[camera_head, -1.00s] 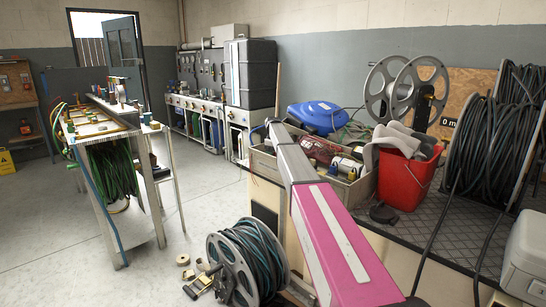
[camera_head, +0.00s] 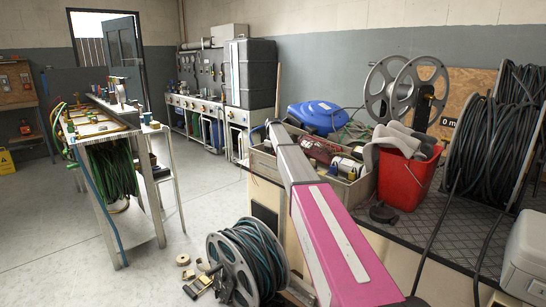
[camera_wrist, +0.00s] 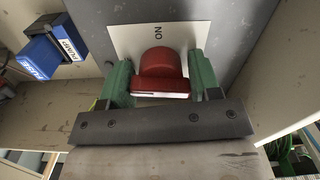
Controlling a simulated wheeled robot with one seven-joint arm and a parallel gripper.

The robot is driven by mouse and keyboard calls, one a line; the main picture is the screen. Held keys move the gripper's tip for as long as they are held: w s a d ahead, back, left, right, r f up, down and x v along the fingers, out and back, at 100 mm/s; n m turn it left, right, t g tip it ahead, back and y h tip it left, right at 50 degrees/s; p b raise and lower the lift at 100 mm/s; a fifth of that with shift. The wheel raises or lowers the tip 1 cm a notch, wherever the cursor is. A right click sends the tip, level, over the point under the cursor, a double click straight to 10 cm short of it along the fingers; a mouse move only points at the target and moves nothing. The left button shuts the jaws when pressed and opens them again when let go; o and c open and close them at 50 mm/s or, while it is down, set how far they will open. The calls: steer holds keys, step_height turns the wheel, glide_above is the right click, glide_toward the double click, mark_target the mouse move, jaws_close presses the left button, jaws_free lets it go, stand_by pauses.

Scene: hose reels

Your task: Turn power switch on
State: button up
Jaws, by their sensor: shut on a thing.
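The power switch (camera_wrist: 160,68) is a red rotary knob with a pale stripe on its front edge, in the middle of the wrist view. The dark gripper body hides the area below the knob. In the head view the gripper and the switch are not visible; my pink and grey arm reaches forward past the bench.
In the wrist view, blue blocks (camera_wrist: 55,52) with white lettering stick out at upper left, and pale walls (camera_wrist: 240,70) flank the panel. In the head view, a red bucket (camera_head: 405,180) and wooden crate (camera_head: 262,162) stand on the bench; a hose reel (camera_head: 247,262) is below.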

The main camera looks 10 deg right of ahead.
steer(key=m, duration=0.8)
steer(key=shift+a, duration=0.1)
steer(key=m, duration=0.4)
steer(key=shift+a+m, duration=0.1)
steer(key=shift+m, duration=2.1)
steer(key=o, duration=0.7)
steer(key=shift+c, duration=0.2)
steer(key=shift+r, duration=0.1)
